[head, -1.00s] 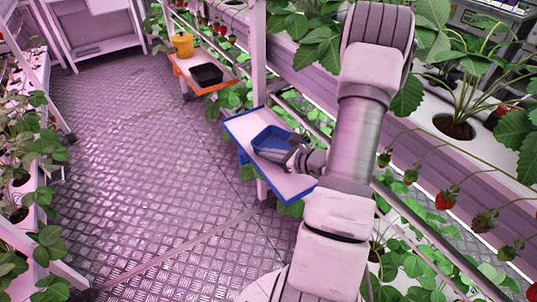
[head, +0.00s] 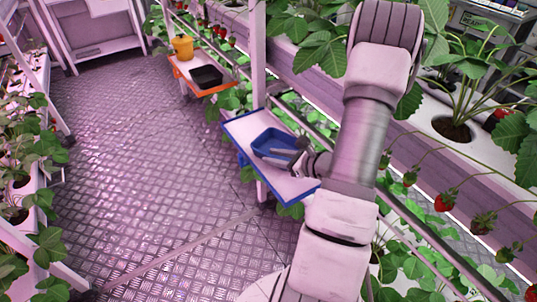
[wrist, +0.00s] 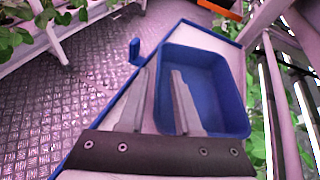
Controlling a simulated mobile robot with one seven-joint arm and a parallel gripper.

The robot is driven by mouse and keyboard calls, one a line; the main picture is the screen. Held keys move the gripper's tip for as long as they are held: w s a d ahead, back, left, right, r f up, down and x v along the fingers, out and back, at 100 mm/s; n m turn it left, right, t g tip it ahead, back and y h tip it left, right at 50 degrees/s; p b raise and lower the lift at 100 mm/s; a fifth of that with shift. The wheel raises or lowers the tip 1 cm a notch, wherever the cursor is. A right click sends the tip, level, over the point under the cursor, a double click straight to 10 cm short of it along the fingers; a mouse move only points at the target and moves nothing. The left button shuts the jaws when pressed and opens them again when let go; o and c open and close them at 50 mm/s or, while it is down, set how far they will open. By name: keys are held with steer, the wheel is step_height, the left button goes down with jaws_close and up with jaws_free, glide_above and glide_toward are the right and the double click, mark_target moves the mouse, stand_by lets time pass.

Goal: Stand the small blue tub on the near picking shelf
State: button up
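The small blue tub (head: 272,143) stands upright on the blue-edged white shelf (head: 299,187) beside the aisle. In the wrist view the tub (wrist: 205,62) is empty and sits inside the shelf's blue rim (wrist: 212,31). My gripper (head: 291,153) is at the tub's near side. In the wrist view my gripper (wrist: 160,72) is open. One finger is outside the tub's left wall and the other shows over its inside, with the wall between them. I see a gap between the fingers; whether either touches the wall I cannot tell.
An orange-edged shelf (head: 214,91) farther back holds a yellow bucket (head: 183,47) and a black tray (head: 206,76). A white post (head: 259,60) rises behind the blue-edged shelf. Plant racks line both sides. The metal floor (head: 140,150) is clear.

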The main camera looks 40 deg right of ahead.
steer(key=p+v, duration=0.1)
steer(key=v, duration=0.8)
steer(key=shift+s+d+r, duration=0.1)
steer(key=shift+s+r, duration=0.05)
steer(key=shift+s, duration=0.15)
